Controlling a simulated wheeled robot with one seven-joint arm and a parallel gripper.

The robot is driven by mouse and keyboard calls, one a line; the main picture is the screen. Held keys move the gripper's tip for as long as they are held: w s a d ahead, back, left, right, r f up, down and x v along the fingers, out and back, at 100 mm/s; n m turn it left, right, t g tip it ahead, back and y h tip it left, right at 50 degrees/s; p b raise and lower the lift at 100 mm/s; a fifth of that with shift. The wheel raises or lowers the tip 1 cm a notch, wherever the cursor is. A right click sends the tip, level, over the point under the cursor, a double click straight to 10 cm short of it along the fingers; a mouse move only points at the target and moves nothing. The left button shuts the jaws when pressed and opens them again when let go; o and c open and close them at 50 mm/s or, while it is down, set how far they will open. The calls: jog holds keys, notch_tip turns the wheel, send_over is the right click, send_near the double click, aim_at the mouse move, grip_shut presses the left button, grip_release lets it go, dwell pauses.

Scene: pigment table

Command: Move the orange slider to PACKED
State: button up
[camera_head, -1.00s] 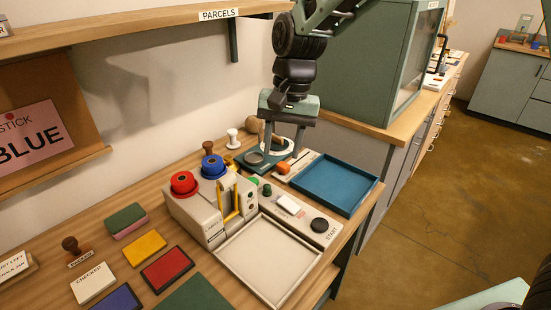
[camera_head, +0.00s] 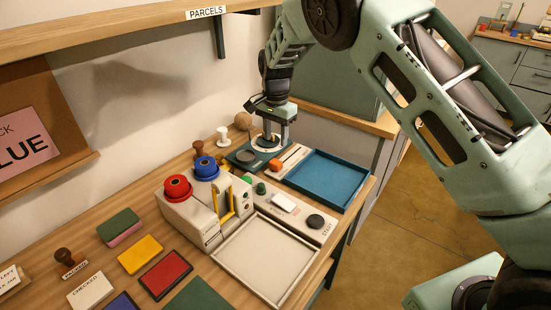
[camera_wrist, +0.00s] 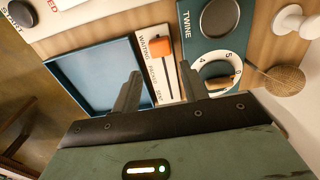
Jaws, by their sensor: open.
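The orange slider (camera_head: 275,164) sits on a pale strip (camera_head: 293,157) between the blue tray and the dark green twine unit. In the wrist view, the orange slider (camera_wrist: 164,46) is beside the word WAITING, at the end of the strip away from my gripper. More lettering, partly hidden by a finger and too small to read surely, runs along the strip towards me. My gripper (camera_head: 275,143) is open and empty above the strip and twine unit. In the wrist view, my gripper (camera_wrist: 160,71) has its two fingers apart, with the strip showing between them; neither visibly touches the slider.
The blue tray (camera_wrist: 62,52) lies on one side of the strip. The twine unit (camera_wrist: 195,22), with a numbered white ring (camera_wrist: 236,62), stands close on the other. A twine ball (camera_wrist: 286,80) and a white knob (camera_wrist: 287,20) are nearby. A grey cabinet stands behind.

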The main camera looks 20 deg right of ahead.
aim_at(276, 162)
notch_tip(276, 162, down, 10)
jog(key=shift+r+p, duration=0.25)
jog(key=shift+p, duration=0.35)
